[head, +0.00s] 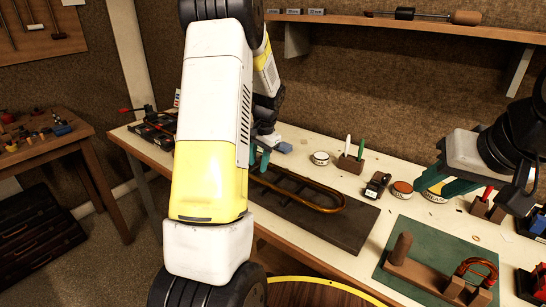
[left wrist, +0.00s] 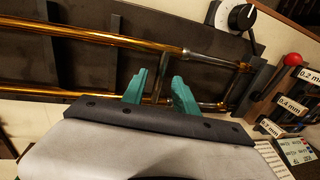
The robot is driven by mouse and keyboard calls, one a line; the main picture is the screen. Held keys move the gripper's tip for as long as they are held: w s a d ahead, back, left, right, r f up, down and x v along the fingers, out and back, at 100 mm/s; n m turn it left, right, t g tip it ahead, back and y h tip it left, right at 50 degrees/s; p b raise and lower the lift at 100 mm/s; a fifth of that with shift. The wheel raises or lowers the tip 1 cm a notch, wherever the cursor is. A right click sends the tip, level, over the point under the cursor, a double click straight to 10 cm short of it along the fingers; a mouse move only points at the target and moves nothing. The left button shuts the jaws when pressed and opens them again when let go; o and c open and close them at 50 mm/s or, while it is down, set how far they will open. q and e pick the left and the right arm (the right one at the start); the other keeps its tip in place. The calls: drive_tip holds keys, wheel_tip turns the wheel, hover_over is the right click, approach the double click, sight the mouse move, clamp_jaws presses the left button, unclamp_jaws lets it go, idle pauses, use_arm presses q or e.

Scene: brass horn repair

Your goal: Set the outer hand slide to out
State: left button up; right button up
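The outer hand slide (head: 318,205), a long amber brass U, lies on a dark board (head: 345,227) on the bench; its bend faces right in the head view. In the left wrist view its two brass tubes (left wrist: 85,38) lead to silver ends and a clamp-like holder at right. In the head view my left arm hides part of the slide. My right gripper (head: 438,181) looks open and empty above the bench at right.
A green mat (head: 410,246) with a wooden stand and a small amber crook lies at front right. Small tins, a pen block (head: 351,162) and a dark small device stand behind the board. A black dial and labelled gauges (left wrist: 291,103) sit beyond the slide's holder.

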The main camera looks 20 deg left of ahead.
use_arm(q)
drive_tip(key=shift+a+f, duration=0.1)
drive_tip(key=shift+f, duration=0.3)
clamp_jaws()
idle(1.2)
